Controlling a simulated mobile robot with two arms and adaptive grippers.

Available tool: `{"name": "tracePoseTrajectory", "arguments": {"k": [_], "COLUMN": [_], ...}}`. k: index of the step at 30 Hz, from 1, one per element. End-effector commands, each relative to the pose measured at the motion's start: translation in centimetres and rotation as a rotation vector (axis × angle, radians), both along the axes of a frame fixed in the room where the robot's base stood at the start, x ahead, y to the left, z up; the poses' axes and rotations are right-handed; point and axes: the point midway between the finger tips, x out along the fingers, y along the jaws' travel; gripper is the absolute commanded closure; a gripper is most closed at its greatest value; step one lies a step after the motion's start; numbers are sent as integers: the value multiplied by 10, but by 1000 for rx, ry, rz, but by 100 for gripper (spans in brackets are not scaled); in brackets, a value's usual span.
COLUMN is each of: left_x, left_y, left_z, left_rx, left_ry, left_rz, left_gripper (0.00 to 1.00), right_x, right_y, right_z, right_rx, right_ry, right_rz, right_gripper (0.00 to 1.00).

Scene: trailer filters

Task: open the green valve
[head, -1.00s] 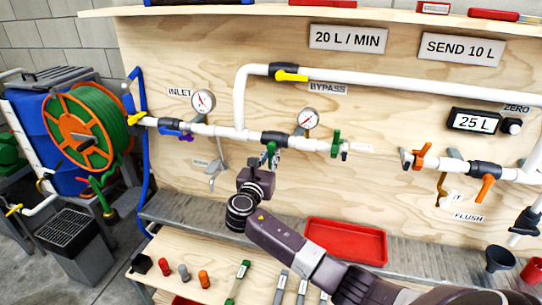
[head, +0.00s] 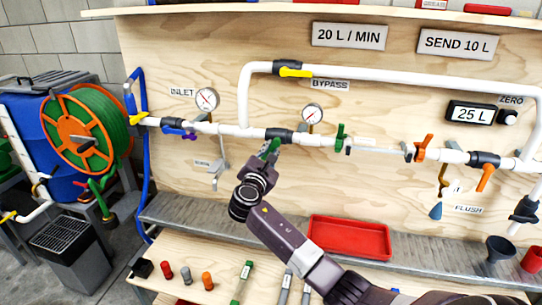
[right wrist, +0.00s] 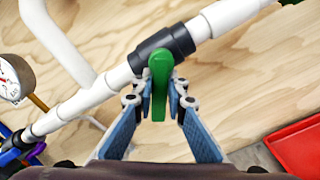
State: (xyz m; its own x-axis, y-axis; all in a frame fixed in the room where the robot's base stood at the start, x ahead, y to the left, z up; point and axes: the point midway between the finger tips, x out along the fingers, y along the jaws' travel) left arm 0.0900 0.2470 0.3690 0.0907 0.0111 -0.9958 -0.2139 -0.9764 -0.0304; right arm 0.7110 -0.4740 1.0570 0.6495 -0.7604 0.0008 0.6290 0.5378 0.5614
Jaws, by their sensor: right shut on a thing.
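The green valve has a black body (head: 279,136) on the white pipe, with a green lever (right wrist: 158,85). My right gripper (right wrist: 159,97) is around the lever, its blue-grey fingers shut on it from both sides. In the right wrist view the lever lies at a slant to the pipe, neither along it nor clearly square to it. In the head view my right gripper (head: 268,155) reaches up to the lever from below and hides part of it. My left gripper is not in view.
Another green handle (head: 340,135) is to the right on the pipe. A pressure gauge (head: 311,113) stands above the pipe nearby. A grey hook-like fitting (head: 219,172) hangs to the left. A red tray (head: 349,238) lies below. The bypass pipe (head: 400,82) runs above.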

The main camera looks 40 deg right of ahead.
Motion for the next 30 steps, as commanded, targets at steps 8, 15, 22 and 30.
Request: {"name": "tracePoseTrajectory", "arguments": {"k": [8, 15, 22, 30], "left_x": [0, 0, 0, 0], "left_y": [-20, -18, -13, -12], "left_z": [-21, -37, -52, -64], "left_rx": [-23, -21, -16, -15], "left_ry": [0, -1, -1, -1], "left_rz": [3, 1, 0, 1], "left_gripper": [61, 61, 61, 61], "right_x": [4, 7, 9, 9], "right_y": [5, 7, 8, 9], "right_z": [0, 4, 10, 16], "right_rx": [179, 327, 459, 575], "right_ry": [-202, -375, -530, -665], "right_rz": [2, 0, 0, 0], "right_gripper": [100, 100, 100, 100]}}
